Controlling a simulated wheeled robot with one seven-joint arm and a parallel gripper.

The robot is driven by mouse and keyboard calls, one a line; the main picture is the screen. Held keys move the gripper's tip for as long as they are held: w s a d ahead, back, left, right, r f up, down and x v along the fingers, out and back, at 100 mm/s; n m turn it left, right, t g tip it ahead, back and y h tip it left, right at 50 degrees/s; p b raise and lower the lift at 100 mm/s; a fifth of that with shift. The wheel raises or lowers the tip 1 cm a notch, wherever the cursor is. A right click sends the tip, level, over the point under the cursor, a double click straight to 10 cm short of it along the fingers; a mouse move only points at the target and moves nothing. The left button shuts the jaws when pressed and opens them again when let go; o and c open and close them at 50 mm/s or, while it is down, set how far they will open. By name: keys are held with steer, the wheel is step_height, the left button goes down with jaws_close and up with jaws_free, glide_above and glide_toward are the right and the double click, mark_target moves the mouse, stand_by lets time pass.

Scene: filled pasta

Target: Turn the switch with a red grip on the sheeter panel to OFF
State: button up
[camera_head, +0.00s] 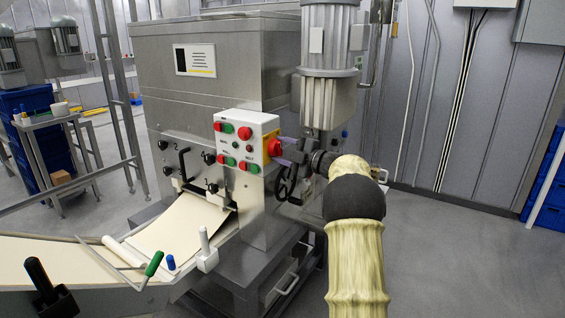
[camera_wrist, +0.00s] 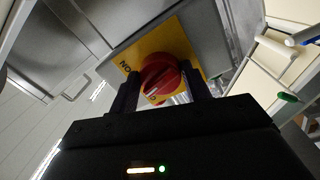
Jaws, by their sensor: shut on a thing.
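The switch's red grip (camera_head: 275,147) sits on a yellow plate on the right side of the white sheeter panel (camera_head: 246,142). In the wrist view the round red grip (camera_wrist: 161,76) is large, on its yellow plate (camera_wrist: 179,42). Dark lettering, reading ON in a turned view, shows at the plate's left edge; other marking by the grip is partly covered. My gripper (camera_head: 288,150) reaches in from the right. In the wrist view its two dark fingers (camera_wrist: 160,84) stand on either side of the red grip, shut on it. The grip's exact angle is hard to tell.
The panel front carries several red and green buttons (camera_head: 244,132). A dark handwheel (camera_head: 284,184) sits just below my gripper. A motor (camera_head: 328,88) stands above it. The dough conveyor (camera_head: 178,232) runs to the lower left. The floor (camera_head: 440,260) at right is clear.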

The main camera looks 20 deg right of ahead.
steer(key=shift+f+n+y+b, duration=0.1)
steer(key=shift+n+y+b, duration=0.2)
steer(key=shift+n+b, duration=2.65)
steer(key=shift+n, duration=0.35)
steer(key=o, duration=1)
steer(key=shift+c, duration=0.2)
steer(key=shift+d, duration=0.1)
steer(key=r+v, duration=0.1)
steer(key=v, duration=1.6)
steer(key=shift+s+d+f, duration=0.15)
steer(key=shift+d+f, duration=0.05)
steer(key=shift+f, duration=0.05)
